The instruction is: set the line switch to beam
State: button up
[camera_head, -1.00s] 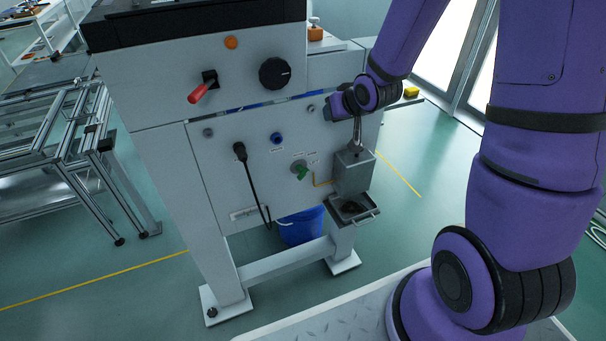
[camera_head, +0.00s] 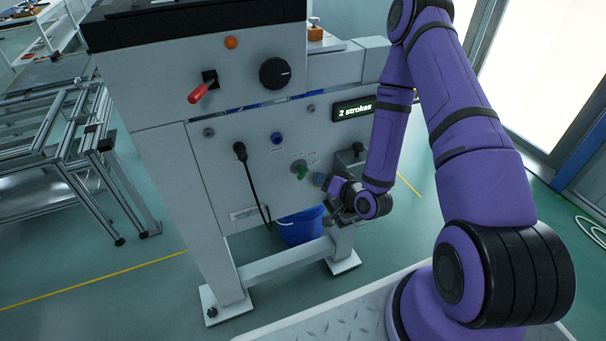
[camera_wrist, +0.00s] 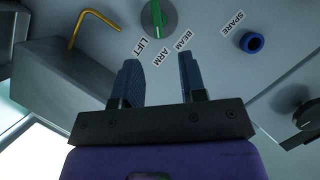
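The line switch is a green handle (camera_head: 300,170) on a round grey base, low on the panel's front. It also shows in the wrist view (camera_wrist: 156,20) at the top, with labels LIFT, ARM and BEAM around its lower side. The handle's lower end points roughly towards ARM; I cannot tell which end is the pointer. My gripper (camera_wrist: 163,78) is open and empty, its two fingers apart and short of the handle. In the head view my gripper (camera_head: 334,186) is just right of and below the switch, partly hidden by my wrist.
A blue SPARE knob (camera_wrist: 251,42) is right of the switch in the wrist view. A bent yellow pipe (camera_wrist: 92,26) and a grey box (camera_wrist: 60,85) lie to its left. A display (camera_head: 354,109) reads "2 strokes". A black cable (camera_head: 252,185) hangs left of the switch.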

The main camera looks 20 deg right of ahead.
aim_at(305, 175)
jog(key=shift+m, duration=0.3)
jog(key=x, duration=1)
jog(key=shift+a+f, duration=0.2)
jog(key=shift+f, duration=0.1)
grip_shut()
